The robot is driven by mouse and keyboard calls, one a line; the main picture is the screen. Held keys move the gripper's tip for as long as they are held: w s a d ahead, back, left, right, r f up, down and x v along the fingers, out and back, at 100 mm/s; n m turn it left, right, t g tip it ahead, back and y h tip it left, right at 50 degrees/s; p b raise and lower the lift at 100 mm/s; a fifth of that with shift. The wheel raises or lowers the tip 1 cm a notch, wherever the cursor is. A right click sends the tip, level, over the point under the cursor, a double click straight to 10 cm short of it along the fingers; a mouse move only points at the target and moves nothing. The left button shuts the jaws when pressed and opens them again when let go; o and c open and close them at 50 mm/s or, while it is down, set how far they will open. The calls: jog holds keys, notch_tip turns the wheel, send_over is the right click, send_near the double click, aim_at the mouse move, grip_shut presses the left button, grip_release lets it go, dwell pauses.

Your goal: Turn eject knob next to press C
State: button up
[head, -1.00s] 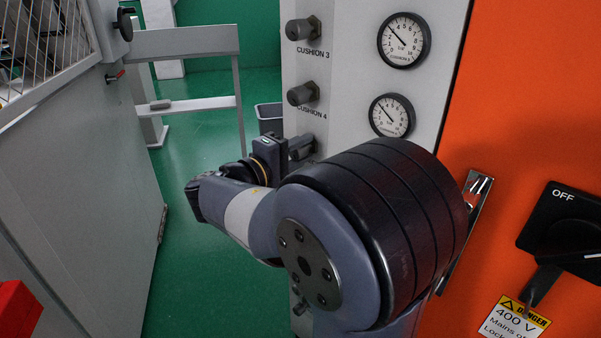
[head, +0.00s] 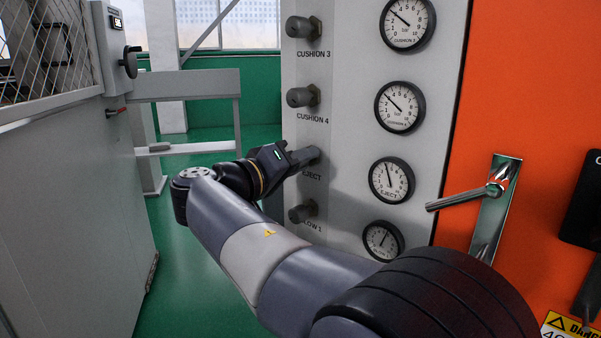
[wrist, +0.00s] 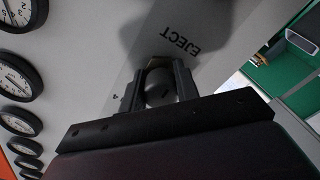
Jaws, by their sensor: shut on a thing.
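The eject knob (wrist: 160,91) is a dark round knob on the grey panel, with the label EJECT beside it in the wrist view. My gripper (head: 300,160) is shut on the knob, with one finger on each side of it. In the head view the gripper reaches the panel just above the EJECT label (head: 311,175), and the fingers mostly hide the knob. The eject gauge (head: 391,180) is to the right of the knob, its needle pointing nearly straight up.
The cushion 3 knob (head: 303,27) and cushion 4 knob (head: 303,96) are above, and another knob (head: 302,212) is below. A chrome handle (head: 468,198) sticks out of the orange cabinet (head: 520,100) at right. A grey guard (head: 70,200) stands at left; green floor lies between.

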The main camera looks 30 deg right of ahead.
dwell(0.3)
jog(key=o, duration=1)
jog(key=shift+a, duration=0.1)
jog(key=p+v, duration=0.2)
jog(key=v, duration=0.8)
jog(key=shift+s+a, duration=0.15)
jog(key=shift+a, duration=0.15)
dwell(1.5)
